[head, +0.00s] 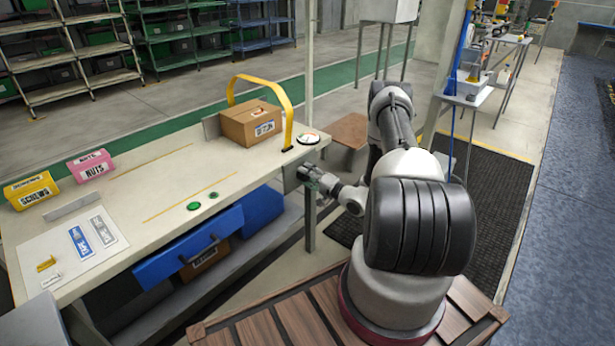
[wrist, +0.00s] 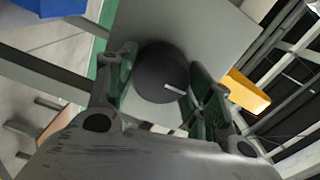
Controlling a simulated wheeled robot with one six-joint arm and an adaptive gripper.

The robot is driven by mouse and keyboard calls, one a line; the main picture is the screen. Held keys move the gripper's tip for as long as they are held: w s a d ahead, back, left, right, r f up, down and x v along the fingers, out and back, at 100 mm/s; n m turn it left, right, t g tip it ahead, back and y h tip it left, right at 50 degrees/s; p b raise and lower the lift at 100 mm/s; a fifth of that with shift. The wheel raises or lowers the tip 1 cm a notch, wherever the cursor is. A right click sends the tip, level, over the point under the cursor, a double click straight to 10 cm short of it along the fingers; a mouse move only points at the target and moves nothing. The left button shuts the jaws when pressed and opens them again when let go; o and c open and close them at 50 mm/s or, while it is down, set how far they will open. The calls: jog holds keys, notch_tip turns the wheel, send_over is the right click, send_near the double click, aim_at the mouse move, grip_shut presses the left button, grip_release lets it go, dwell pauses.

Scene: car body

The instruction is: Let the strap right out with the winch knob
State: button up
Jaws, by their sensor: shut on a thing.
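The winch knob (wrist: 160,75) is a dark round knob with a white pointer line, on a grey plate (wrist: 192,30) in the wrist view. My gripper (wrist: 165,85) has a finger on each side of the knob and is shut on it. In the head view my gripper (head: 308,174) is at the right end of the bench, and the knob is hidden there. The yellow strap (head: 272,83) arches loosely over a cardboard box (head: 250,122) on the bench top. A round white dial (head: 308,137) sits beside the strap's near end.
The bench (head: 150,206) carries a yellow screws bin (head: 31,191), a pink nuts bin (head: 91,167) and two green buttons (head: 194,206). A blue drawer (head: 188,252) stands out below the bench front. A bench leg (head: 310,222) is just below my gripper.

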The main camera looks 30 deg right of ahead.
jog(key=shift+f, duration=0.1)
jog(key=o, duration=1)
jog(key=shift+o, duration=0.2)
jog(key=shift+s, duration=0.1)
jog(key=v, duration=1.2)
